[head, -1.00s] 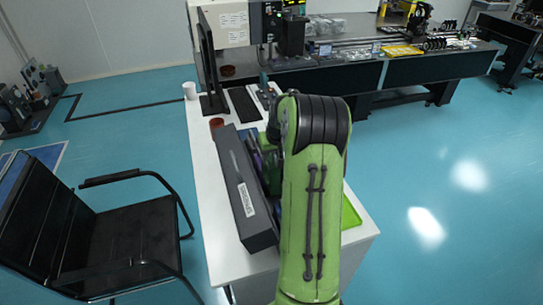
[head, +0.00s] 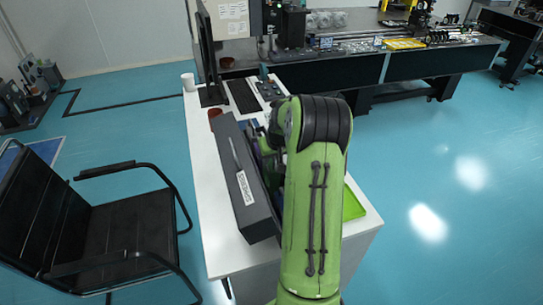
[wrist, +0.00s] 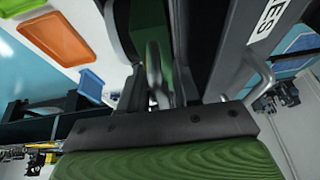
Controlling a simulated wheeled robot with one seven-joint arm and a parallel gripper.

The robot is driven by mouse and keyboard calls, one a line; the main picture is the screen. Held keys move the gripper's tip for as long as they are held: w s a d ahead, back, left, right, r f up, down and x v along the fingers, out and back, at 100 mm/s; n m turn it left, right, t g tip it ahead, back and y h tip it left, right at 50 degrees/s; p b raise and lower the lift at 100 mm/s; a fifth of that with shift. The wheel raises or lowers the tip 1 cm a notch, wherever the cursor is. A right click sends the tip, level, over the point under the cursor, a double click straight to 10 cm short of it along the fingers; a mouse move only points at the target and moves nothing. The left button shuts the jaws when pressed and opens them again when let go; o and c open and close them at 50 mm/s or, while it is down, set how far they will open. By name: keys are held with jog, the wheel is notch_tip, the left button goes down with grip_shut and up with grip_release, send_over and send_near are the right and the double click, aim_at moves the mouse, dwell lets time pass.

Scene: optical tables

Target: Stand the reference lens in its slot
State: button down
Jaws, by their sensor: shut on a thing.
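A long grey case part with a white label and a handle (head: 245,185) lies on the white table in the head view. It is close to the right of the fingers in the wrist view (wrist: 232,55). In the head view my arm hides the gripper. I cannot make out the slot.
The wrist view shows an orange tray (wrist: 60,38) and a blue tray (wrist: 90,84). A black chair (head: 125,215) stands left of the table.

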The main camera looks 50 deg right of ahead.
jog(key=shift+f+b, duration=1.8)
jog(key=shift+f, duration=0.65)
jog(key=shift+f+b, duration=0.3)
jog(key=shift+f, duration=0.1)
grip_release()
jog(key=shift+r+p, duration=3.2)
jog(key=shift+r, duration=1.35)
